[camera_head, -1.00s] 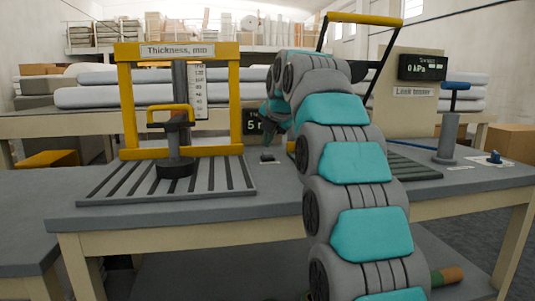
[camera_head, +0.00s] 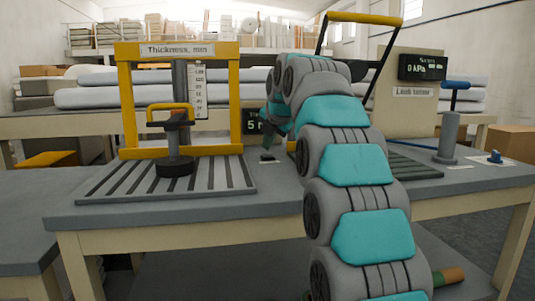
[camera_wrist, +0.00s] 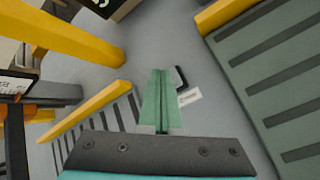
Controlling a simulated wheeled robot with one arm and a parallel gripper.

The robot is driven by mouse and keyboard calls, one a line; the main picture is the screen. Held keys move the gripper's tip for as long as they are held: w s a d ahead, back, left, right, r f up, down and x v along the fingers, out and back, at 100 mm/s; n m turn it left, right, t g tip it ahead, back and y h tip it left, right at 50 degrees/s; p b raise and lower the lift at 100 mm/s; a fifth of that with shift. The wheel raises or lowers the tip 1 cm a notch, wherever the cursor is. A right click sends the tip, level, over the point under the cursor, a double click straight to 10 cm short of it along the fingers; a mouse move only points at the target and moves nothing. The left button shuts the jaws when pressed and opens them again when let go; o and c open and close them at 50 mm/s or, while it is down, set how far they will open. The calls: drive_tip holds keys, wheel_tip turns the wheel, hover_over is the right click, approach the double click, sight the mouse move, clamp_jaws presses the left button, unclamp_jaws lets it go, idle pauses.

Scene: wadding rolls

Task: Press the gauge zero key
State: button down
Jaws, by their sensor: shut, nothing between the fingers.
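The zero key is a small dark key (camera_head: 267,156) on the workbench, right of the yellow thickness gauge frame (camera_head: 131,110). In the wrist view the dark key (camera_wrist: 181,76) shows just right of my fingertips, partly hidden by them, with a white label (camera_wrist: 190,97) beside it. My gripper (camera_wrist: 160,73) is shut and empty, its greenish fingers pointing down toward the bench. In the head view my gripper (camera_head: 268,143) is just above the key. Whether it touches the key I cannot tell. A dark display (camera_head: 252,123) showing a 5 stands behind, partly hidden by my arm.
The gauge's slatted base (camera_head: 215,181) lies left of the key. The leak tester (camera_head: 410,105) stands at the right, with its yellow-handled lever (camera_head: 365,19), blue-handled pump (camera_head: 449,135) and blue knob (camera_head: 495,157).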

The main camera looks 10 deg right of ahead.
sight(268, 153)
drive_tip(key=shift+f+b, duration=0.35)
drive_tip(key=shift+f, duration=0.15)
idle(0.3)
idle(0.4)
drive_tip(key=shift+r+p, duration=0.8)
drive_tip(key=shift+r, duration=0.15)
wheel_tip(268, 153, up, 5)
drive_tip(key=p, duration=0.4)
idle(0.5)
